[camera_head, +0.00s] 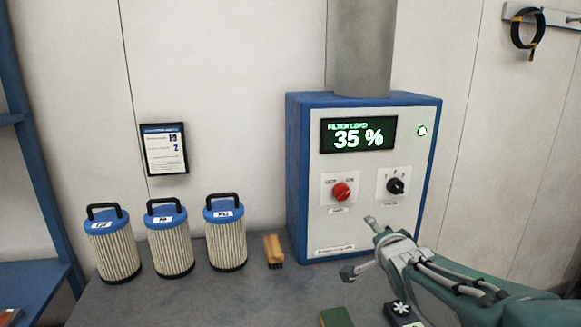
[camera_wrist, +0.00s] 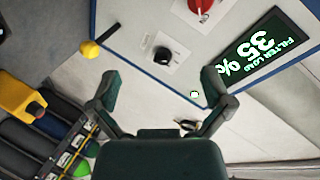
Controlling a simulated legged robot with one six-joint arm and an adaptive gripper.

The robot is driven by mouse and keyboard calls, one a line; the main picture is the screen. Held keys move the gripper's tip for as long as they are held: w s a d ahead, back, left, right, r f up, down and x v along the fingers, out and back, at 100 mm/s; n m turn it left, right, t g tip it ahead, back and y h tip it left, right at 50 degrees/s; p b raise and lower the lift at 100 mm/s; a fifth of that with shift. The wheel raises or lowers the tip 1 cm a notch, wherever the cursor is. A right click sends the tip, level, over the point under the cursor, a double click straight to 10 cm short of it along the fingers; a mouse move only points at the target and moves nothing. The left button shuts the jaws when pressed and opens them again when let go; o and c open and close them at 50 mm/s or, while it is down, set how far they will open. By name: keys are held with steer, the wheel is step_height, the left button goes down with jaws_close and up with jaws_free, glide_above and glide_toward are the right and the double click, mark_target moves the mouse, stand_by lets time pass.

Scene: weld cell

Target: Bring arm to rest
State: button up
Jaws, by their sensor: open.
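My gripper (camera_head: 362,246) is open and empty. In the head view it is in front of the lower right part of the filter unit (camera_head: 296,180), a white-fronted box with blue sides. My arm reaches in from the lower right corner. In the wrist view the two dark green fingers of my gripper (camera_wrist: 160,88) are spread apart with nothing between them. Beyond them the unit's front shows turned over, with a black knob (camera_wrist: 162,56), a red knob (camera_wrist: 201,8) and a display (camera_wrist: 262,52) reading "FILTER LOAD 35 %". I cannot tell the distance between fingers and unit.
Several pleated filter cartridges with blue tops, such as this one (camera_head: 226,240), stand at the left of the grey bench (camera_head: 200,300). A wooden brush (camera_head: 273,250) lies beside them. A dark green block (camera_head: 336,317) lies at the front edge. A framed card (camera_head: 164,149) hangs behind.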

steer(key=s+a+f+n+g, duration=0.1)
steer(key=s+f+n+g, duration=0.1)
steer(key=s, duration=0.7)
steer(key=s+a+f+n+g, duration=0.1)
steer(key=s+n+g, duration=0.3)
steer(key=s, duration=0.5)
steer(key=s+a+f+n+g, duration=0.2)
steer(key=s+n, duration=0.4)
steer(key=s, duration=0.4)
steer(key=shift+f+g+y, duration=0.3)
steer(key=shift+f+g, duration=0.1)
steer(key=shift+f, duration=0.5)
